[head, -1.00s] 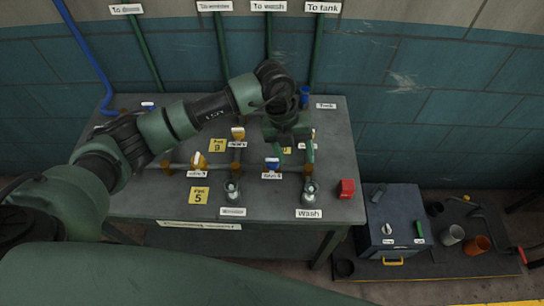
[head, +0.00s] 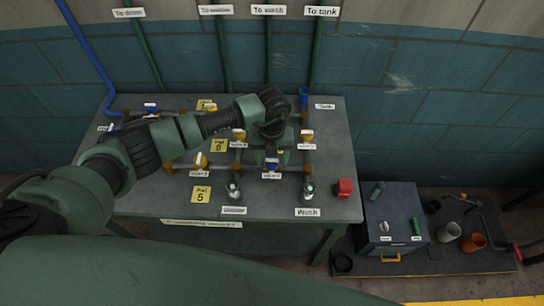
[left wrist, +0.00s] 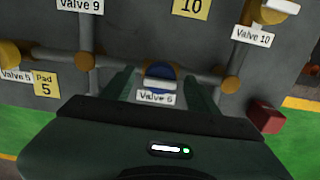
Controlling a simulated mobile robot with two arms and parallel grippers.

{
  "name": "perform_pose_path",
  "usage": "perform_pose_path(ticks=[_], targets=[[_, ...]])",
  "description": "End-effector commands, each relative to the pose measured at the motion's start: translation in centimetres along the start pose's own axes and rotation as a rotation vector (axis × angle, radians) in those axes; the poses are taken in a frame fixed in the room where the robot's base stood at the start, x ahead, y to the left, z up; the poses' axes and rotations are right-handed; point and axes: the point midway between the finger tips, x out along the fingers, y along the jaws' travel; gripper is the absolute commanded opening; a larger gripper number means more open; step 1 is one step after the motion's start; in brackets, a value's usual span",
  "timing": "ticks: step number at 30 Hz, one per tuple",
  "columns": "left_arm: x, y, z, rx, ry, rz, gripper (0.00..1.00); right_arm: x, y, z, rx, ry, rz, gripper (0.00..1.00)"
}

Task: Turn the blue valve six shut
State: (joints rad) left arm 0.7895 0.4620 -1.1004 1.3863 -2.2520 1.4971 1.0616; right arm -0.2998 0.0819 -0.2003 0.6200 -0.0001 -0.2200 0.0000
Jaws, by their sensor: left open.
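The blue valve six (head: 271,163) sits on a pipe near the front of the grey bench, with its label below it. In the left wrist view the valve (left wrist: 160,72) shows a blue body and a white bar handle lying roughly along the pipe. My left gripper (head: 272,153) is over the valve, pointing down. In the left wrist view the open fingers of my left gripper (left wrist: 160,79) stand one on each side of the valve, with gaps between. Whether the fingertips reach down to handle height, I cannot tell. My right gripper is not in view.
Yellow valves stand close by, such as valve nine (head: 238,135) and valve ten (head: 306,136). Glass-like fittings (head: 308,190) stand at the bench front, beside a red block (head: 344,188). A grey toolbox (head: 395,215) is right of the bench.

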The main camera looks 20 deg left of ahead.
Motion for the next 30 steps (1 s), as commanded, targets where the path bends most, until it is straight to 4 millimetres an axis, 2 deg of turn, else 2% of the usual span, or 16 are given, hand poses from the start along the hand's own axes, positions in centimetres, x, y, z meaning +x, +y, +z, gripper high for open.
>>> perform_pose_path(ticks=[3, 9, 10, 20, 30], targets=[[0.0, 0.0, 0.0, 0.0, 0.0, 0.0, 0.59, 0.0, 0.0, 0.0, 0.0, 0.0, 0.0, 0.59], [0.0, 0.0, 0.0, 0.0, 0.001, 0.0, 0.04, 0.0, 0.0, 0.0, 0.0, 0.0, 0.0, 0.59], [0.0, 0.0, 0.0, 0.0, 0.001, 0.0, 0.0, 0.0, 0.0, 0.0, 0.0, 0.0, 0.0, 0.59], [0.2, 0.0, 0.0, 0.046, 0.0, -0.001, 0.0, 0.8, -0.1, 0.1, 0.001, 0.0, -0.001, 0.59], [0.5, 0.0, 0.1, 0.28, -0.003, 0.0, 0.0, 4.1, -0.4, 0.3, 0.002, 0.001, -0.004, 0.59]])
